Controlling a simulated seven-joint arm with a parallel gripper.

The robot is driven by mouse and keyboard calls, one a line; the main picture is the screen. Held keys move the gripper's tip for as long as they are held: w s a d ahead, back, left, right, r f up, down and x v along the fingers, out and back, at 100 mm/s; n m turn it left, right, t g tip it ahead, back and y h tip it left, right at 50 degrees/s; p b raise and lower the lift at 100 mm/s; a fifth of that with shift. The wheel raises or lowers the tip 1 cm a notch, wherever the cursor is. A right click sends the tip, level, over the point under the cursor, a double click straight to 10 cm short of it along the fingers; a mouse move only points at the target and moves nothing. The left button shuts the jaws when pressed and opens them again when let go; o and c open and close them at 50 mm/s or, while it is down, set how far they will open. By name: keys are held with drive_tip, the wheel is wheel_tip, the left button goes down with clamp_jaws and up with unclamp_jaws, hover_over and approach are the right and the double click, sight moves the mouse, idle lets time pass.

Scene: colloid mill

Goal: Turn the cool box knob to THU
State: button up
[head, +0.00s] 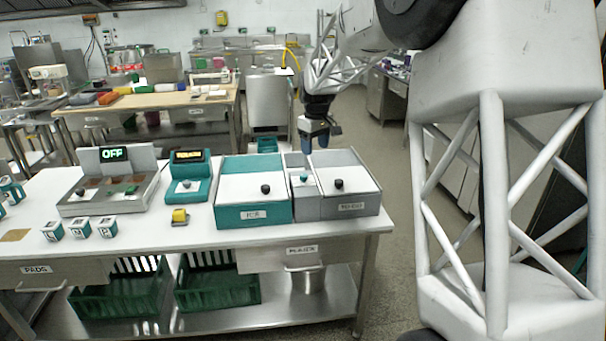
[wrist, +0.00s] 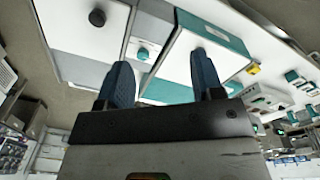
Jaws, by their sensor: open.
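My gripper (head: 320,138) is open and empty, above the back of the boxes at the table's right end. In the wrist view its two blue fingers (wrist: 162,82) are spread apart. Below it, a teal knob (head: 303,176) sits on a narrow white-topped panel between two larger boxes; it also shows in the wrist view (wrist: 143,53), between the finger lines and apart from them. A teal device with a lit display (head: 187,156) has another small knob (head: 186,184) on its sloped face. No THU mark is legible, and I cannot tell which knob is the cool box's.
A teal box (head: 253,214) with a white lid and black knob stands left of the narrow panel. A grey box (head: 352,205) with a black knob (head: 338,184) stands right. A yellow block (head: 180,215), small cubes (head: 78,227) and an OFF-display unit (head: 112,170) lie further left.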

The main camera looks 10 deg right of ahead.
sight(304, 175)
drive_tip(key=w+f, duration=0.3)
drive_tip(key=w, duration=0.2)
drive_tip(key=w+f+n, duration=0.1)
drive_tip(key=w+f, duration=0.3)
drive_tip(key=w, duration=0.1)
drive_tip(key=w+a+f+n, duration=0.1)
drive_tip(key=w+f, duration=0.3)
drive_tip(key=w, duration=0.2)
drive_tip(key=shift+g, duration=0.3)
drive_tip(key=shift+f, duration=0.1)
drive_tip(key=shift+f, duration=3.75)
drive_tip(key=shift+c, duration=0.2)
drive_tip(key=c, duration=0.9)
